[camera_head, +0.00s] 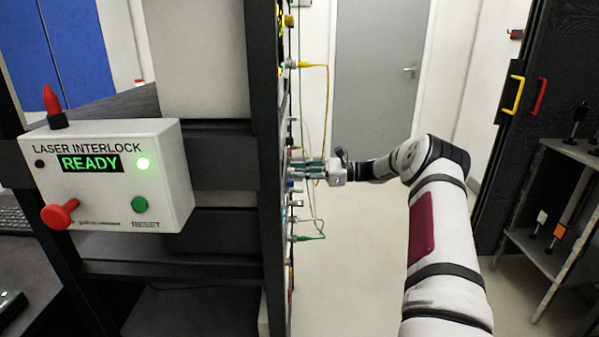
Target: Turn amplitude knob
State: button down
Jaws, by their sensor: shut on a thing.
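My gripper (309,168) is at the right-hand face of the dark instrument rack (272,200), reached from the right by my white arm. Its fingers point left and are closed on a small part that sticks out of the panel. I take this part to be the amplitude knob, but it is mostly hidden between the fingers. The panel is seen almost edge-on, so its labels and the knob's angle cannot be read.
Yellow (327,95) and green (312,238) cables hang from the panel above and below my gripper. A laser interlock box (105,205) reading READY is at the left. A shelf cart (545,215) stands at the right. The floor between is clear.

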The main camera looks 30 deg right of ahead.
jog(key=shift+m, duration=0.6)
jog(key=c, duration=1.5)
grip_release()
jog(key=shift+o, duration=0.2)
jog(key=shift+d, duration=0.1)
jog(key=v, duration=1.2)
